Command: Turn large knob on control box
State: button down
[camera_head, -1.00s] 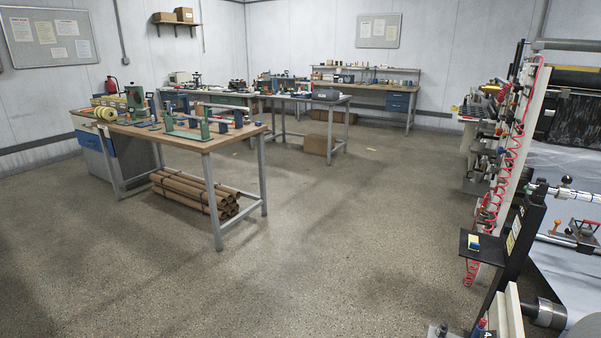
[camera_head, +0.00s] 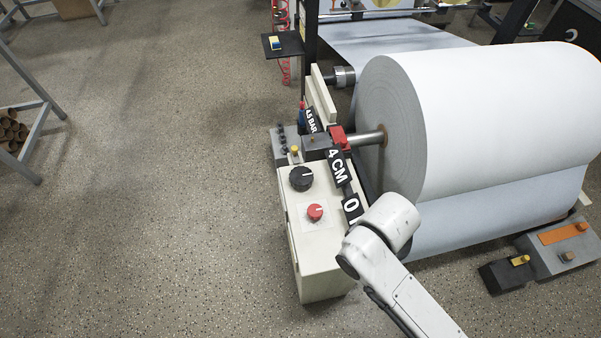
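The control box (camera_head: 320,262) is a cream-coloured cabinet standing on the floor near the middle of the head view. On its top are a large black knob (camera_head: 301,178) with a pale pointer mark and, nearer to me, a smaller red knob (camera_head: 315,212). Labels reading "4 CM" and "0" stand along the right side of its top. My white arm reaches in from the lower right and its visible upper end lies just right of the box, apart from both knobs. My gripper does not show in this view.
A big white paper roll (camera_head: 480,120) on a shaft (camera_head: 365,138) stands right of the box. A grey unit with an orange bar (camera_head: 565,233) sits at the far right. A small black shelf (camera_head: 282,44) juts out behind. The speckled floor left of the box is clear.

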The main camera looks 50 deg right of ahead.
aim_at(300, 178)
jog(key=i+j+z, duration=0.15)
jog(key=i+j, duration=0.2)
jog(key=i, duration=0.15)
jog(key=i+j+z, duration=0.1)
jog(key=i+j, duration=0.35)
jog(key=i, duration=0.05)
